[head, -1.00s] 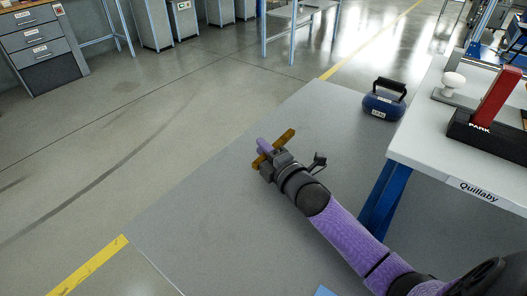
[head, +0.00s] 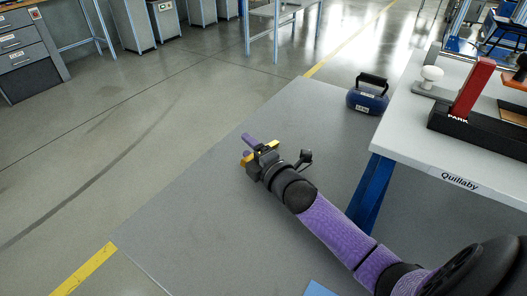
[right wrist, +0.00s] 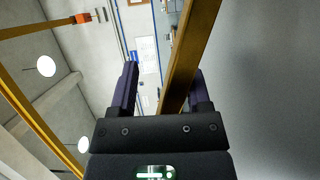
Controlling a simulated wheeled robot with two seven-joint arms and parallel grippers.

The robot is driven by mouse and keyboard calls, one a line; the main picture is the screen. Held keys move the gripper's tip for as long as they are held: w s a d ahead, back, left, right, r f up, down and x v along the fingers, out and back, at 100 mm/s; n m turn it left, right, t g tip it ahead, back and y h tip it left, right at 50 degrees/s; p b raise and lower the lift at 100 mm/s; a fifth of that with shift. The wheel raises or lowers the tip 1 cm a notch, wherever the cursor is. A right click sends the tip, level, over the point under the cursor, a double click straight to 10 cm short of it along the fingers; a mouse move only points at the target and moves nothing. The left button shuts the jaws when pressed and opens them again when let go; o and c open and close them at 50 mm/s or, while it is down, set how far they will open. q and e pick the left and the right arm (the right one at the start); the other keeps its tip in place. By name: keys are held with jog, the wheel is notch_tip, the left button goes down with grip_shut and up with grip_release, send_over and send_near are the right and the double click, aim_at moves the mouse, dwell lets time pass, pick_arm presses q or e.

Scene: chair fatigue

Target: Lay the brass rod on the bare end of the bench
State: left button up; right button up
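My right gripper (head: 246,145) reaches in from the lower right, over the grey floor area and left of the bench. It is shut on the brass rod (head: 246,160), which looks short and foreshortened in the head view. In the right wrist view the brass rod (right wrist: 190,50) runs from the top edge down between the dark purple fingers (right wrist: 163,75), nearer the right one. The rod is clear of the bench. The white-topped bench (head: 408,135), labelled Quillaby, is at the right, with bare top at its near-left end. My left gripper is out of view.
A blue weight (head: 367,99) with a black handle sits on the floor area by the bench. A blue bench leg (head: 370,195) stands below.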

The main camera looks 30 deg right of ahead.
jog(key=s+p, duration=0.1)
jog(key=s, duration=0.3)
jog(key=s+p, duration=0.1)
jog(key=s, duration=0.7)
jog(key=shift+d+r+p, duration=0.25)
jog(key=shift+p, duration=0.15)
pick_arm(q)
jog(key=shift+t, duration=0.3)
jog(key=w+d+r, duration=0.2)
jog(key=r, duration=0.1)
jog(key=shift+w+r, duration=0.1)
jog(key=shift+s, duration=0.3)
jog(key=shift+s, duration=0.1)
